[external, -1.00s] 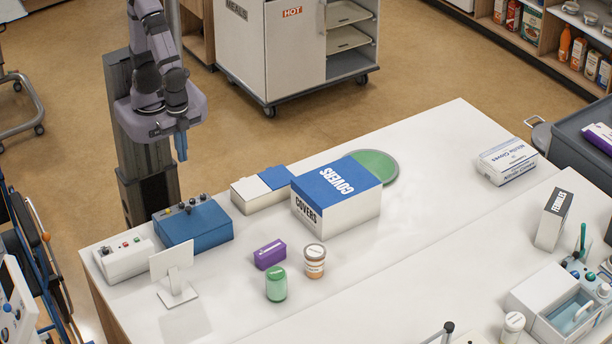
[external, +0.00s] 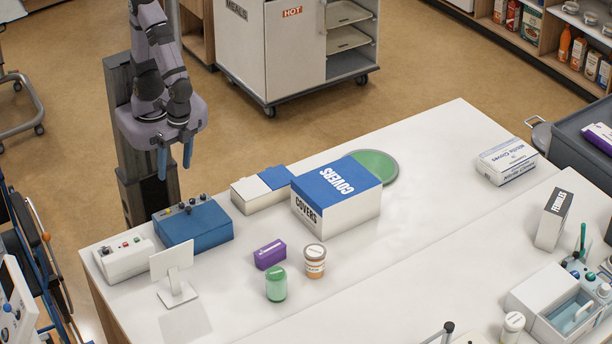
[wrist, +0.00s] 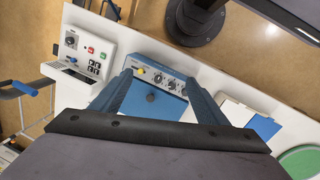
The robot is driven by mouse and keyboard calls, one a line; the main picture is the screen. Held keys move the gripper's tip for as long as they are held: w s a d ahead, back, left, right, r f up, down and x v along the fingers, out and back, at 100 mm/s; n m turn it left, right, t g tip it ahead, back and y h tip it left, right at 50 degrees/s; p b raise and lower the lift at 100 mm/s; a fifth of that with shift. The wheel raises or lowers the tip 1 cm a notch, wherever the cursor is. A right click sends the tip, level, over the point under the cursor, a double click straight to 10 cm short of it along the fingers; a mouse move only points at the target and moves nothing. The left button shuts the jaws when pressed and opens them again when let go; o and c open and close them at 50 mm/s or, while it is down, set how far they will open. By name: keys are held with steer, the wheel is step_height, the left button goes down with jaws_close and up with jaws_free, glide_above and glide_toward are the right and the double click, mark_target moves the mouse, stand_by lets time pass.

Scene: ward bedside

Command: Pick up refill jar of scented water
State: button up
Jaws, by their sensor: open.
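A green jar with a pale lid (external: 276,285) stands upright on the white table in the external view. A white-lidded jar with an orange and white label (external: 315,262) stands to its right. The labels are too small to read, so I cannot tell for sure which is the scented water refill. My gripper (external: 175,165) is open and empty, above and behind the blue control box, well apart from both jars. In the wrist view my gripper (wrist: 158,80) shows its two blue fingers spread apart; neither jar shows there.
The blue control box (external: 193,224), a white switch box (external: 123,259) and a white stand (external: 173,275) are at the table's left. A purple box (external: 270,254) sits behind the green jar. The large COVERS box (external: 345,205) is to the right. The table's centre right is clear.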

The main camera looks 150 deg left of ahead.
steer(key=w+d+f+n+h+b, duration=0.1)
steer(key=w+d+f+n+b, duration=0.1)
steer(key=f, duration=0.1)
steer(key=w+d+f+n+h+b, duration=0.1)
steer(key=d+n+b, duration=0.1)
steer(key=shift+w+d+f+h, duration=0.1)
steer(key=shift+w+f+h, duration=0.05)
steer(key=shift+f+h, duration=0.2)
steer(key=w+d+n+h+b, duration=0.1)
steer(key=w+d+f+n+t+b, duration=0.1)
steer(key=w, duration=0.1)
steer(key=w+d+f+n+h+b, duration=0.1)
steer(key=w+n+b, duration=0.1)
steer(key=shift+w+d+t+h, duration=0.15)
steer(key=shift+w+t+h, duration=0.1)
steer(key=shift+t+h, duration=0.15)
steer(key=w+f+n+t+h+b, duration=0.2)
steer(key=w+n+t+h+b, duration=0.15)
steer(key=w+n+b, duration=0.45)
steer(key=n+t+y+b, duration=0.5)
steer(key=n+t+b, duration=0.3)
steer(key=n+t, duration=0.45)
glide_toward(277, 285)
steer(key=shift+n, duration=0.45)
steer(key=x, duration=0.2)
steer(key=p+x, duration=0.1)
steer(key=x, duration=0.2)
steer(key=shift+w+d+r, duration=0.25)
steer(key=shift+r, duration=0.15)
